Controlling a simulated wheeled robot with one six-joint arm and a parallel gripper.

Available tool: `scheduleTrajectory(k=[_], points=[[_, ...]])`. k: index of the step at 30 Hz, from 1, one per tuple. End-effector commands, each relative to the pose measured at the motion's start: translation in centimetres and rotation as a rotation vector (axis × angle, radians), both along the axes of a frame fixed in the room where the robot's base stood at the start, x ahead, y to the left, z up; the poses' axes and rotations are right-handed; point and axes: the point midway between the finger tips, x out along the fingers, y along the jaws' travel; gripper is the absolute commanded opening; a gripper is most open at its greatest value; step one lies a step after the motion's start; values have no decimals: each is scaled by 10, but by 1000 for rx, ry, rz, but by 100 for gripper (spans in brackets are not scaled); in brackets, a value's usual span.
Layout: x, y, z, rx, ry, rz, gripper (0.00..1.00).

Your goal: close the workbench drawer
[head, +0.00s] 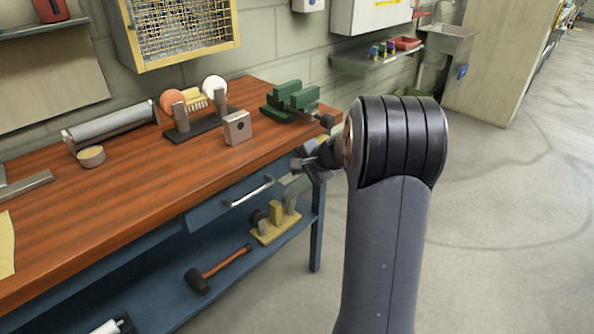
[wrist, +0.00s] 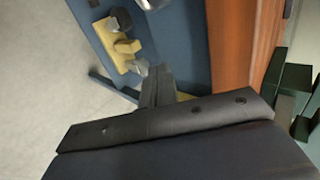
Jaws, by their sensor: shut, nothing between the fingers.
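The workbench drawer (head: 222,207) has a blue front with a silver bar handle (head: 250,191), under the right part of the wooden top. I cannot tell whether its front is flush or stands out slightly. My gripper (head: 299,164) is shut and empty, near the right end of the drawer by the bench's front corner. My arm partly hides it. In the wrist view my gripper (wrist: 156,84) points toward the blue bench front, and the handle (wrist: 152,3) shows at the top edge. I cannot tell whether the fingers touch the bench.
A green vise (head: 290,101), a metal block (head: 237,128) and a bench grinder (head: 195,112) stand on the wooden top (head: 120,195). A mallet (head: 215,270) and a yellow-based tool (head: 274,222) lie on the lower shelf. The floor (head: 500,230) at right is clear.

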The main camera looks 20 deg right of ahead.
Motion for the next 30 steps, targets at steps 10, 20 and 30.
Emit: scheduleTrajectory(k=[10,20,30], points=[[-41,-19,41,0,0,-5,0],[-68,-29,66,0,3,-1,0],[-70,-29,67,1,4,-1,0]])
